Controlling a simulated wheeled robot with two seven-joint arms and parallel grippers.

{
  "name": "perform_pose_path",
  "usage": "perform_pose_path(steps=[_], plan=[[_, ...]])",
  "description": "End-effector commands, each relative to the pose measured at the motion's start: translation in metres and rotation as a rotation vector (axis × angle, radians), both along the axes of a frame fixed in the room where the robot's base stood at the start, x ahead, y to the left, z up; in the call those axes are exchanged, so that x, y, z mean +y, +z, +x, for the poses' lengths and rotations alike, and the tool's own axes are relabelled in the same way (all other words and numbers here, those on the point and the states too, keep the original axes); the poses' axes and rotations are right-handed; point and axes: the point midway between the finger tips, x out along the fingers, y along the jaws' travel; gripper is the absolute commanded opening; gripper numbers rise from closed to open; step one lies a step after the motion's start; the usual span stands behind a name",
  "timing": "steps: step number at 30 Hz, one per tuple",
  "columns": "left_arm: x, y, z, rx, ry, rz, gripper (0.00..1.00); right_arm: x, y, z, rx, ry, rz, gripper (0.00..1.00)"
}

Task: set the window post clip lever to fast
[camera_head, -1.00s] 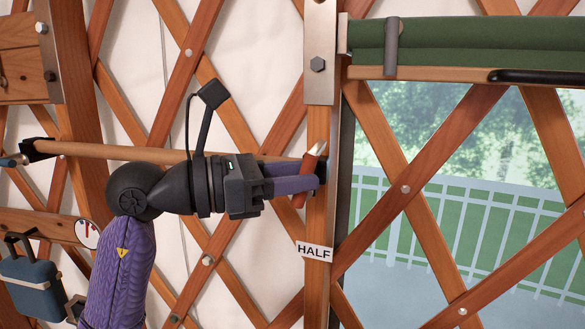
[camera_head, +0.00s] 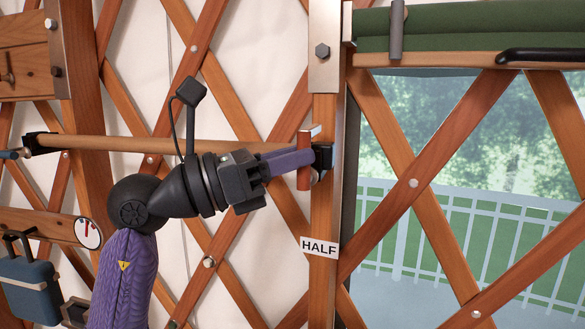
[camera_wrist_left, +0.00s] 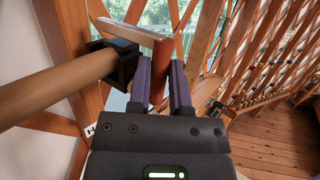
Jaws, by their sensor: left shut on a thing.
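The window post clip lever (camera_head: 304,180) has a red-brown grip and sits at a dark clip (camera_head: 323,155) on the wooden post (camera_head: 324,205). Its grip stands about upright in the head view, with a pale metal piece near its top. My left gripper (camera_head: 306,158) comes in from the left and is shut on the grip. In the left wrist view the lever (camera_wrist_left: 158,68) shows between the two purple-grey fingers. A HALF label (camera_head: 319,247) is on the post below the clip. No fast label can be read. My right gripper is not in view.
A wooden rod (camera_head: 110,145) runs level behind my left arm towards the clip; it also shows in the left wrist view (camera_wrist_left: 55,88). Crossed lattice slats surround the post. A rolled green blind (camera_head: 460,28) hangs above the window on the right. A blue case (camera_head: 32,288) is at lower left.

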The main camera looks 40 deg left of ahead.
Motion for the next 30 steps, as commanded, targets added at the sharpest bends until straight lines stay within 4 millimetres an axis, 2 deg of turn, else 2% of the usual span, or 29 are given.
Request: perform_pose_path(steps=[2,3,5,13,16,24,30], plan=[[0.0,0.0,0.0,0.001,0.0,0.0,0.0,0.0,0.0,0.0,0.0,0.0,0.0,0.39],[0.0,0.0,0.0,0.001,0.0,0.0,0.29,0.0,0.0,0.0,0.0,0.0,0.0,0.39],[0.0,0.0,0.0,0.001,0.0,0.0,0.39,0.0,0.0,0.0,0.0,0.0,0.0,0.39],[0.001,0.0,-0.001,0.001,0.0,0.001,0.39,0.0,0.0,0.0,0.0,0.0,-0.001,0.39],[0.006,-0.005,-0.007,0.001,0.002,0.0,0.39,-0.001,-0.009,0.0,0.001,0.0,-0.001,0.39],[0.042,-0.023,-0.054,0.001,0.004,0.0,0.39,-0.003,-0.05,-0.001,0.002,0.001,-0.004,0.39],[0.057,-0.024,-0.076,0.002,0.001,0.0,0.39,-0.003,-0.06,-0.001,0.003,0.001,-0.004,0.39]])
